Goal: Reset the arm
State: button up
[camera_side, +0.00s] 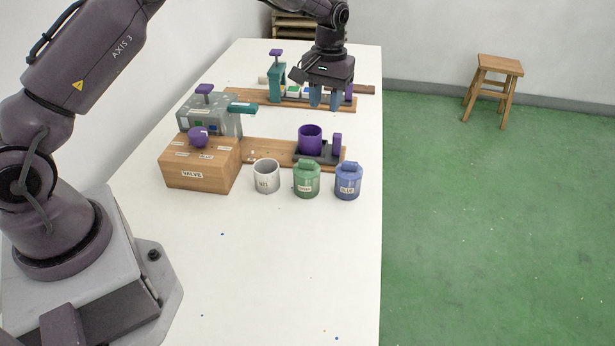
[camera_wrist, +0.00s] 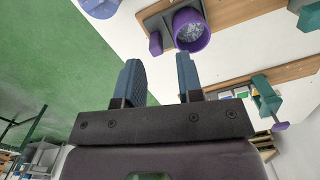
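My gripper (camera_side: 326,98) hangs above the far half of the white table in the side view, fingers pointing down. In the wrist view its two blue fingers (camera_wrist: 160,78) stand apart with nothing between them, so it is open and empty. It is above and behind the purple cup (camera_side: 310,139), apart from it. The purple cup (camera_wrist: 191,30) also shows in the wrist view, on a dark holder on a wooden board.
A wooden box labelled VALVE (camera_side: 200,165), a grey speckled machine (camera_side: 210,118), a white cup (camera_side: 266,176), a green canister (camera_side: 306,179) and a blue canister (camera_side: 348,181) stand nearby. A teal stand (camera_side: 276,82) is farther back. The table's front is clear.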

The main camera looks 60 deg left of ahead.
jog(key=s+d+r+m+t, duration=0.2)
jog(key=s+r, duration=0.4)
jog(key=s, duration=0.4)
jog(key=s+d+r+m+t, duration=0.2)
jog(key=s+r, duration=0.4)
jog(key=s, duration=0.5)
jog(key=s+d+r+m+t, duration=0.2)
jog(key=s+r, duration=0.4)
jog(key=s, duration=0.4)
jog(key=shift+s+d, duration=0.25)
jog(key=shift+d, duration=0.65)
jog(key=shift+r, duration=0.1)
